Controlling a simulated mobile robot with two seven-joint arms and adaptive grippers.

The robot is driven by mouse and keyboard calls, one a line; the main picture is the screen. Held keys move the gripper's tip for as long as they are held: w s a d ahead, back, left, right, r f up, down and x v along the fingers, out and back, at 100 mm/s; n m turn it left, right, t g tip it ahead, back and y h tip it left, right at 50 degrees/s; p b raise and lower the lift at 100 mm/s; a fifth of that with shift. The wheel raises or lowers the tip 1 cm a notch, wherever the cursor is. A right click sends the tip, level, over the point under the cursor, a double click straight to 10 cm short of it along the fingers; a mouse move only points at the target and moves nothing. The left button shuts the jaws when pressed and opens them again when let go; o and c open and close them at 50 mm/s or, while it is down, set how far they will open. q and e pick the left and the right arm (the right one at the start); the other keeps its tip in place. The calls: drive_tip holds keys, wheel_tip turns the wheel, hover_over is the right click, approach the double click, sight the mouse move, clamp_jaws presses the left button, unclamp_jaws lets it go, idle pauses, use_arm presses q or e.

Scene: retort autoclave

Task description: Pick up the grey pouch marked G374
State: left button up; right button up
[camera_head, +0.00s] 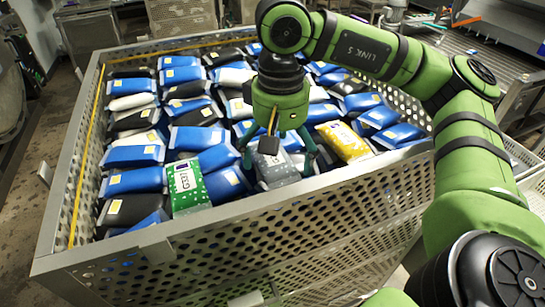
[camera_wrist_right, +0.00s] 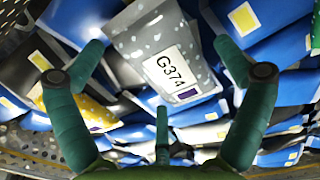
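The grey pouch with white specks (camera_head: 282,174) lies near the front wall of the crate, partly hidden by my right gripper in the head view. In the right wrist view the grey pouch (camera_wrist_right: 150,35) shows a white label reading G374. My right gripper (camera_head: 278,160) points down over it. Its fingers are spread, one on either side of the pouch in the wrist view, with the third finger below the label. No grip on the pouch shows, and I cannot tell whether a finger touches it. My left gripper is not in view.
The perforated metal crate (camera_head: 205,226) is packed with blue, black and white pouches. A green labelled pouch (camera_head: 189,200) lies left of the grey one, and a yellow pouch (camera_head: 352,153) to its right. The crate's front wall is close to my right gripper.

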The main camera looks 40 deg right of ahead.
drive_tip(key=c, duration=1)
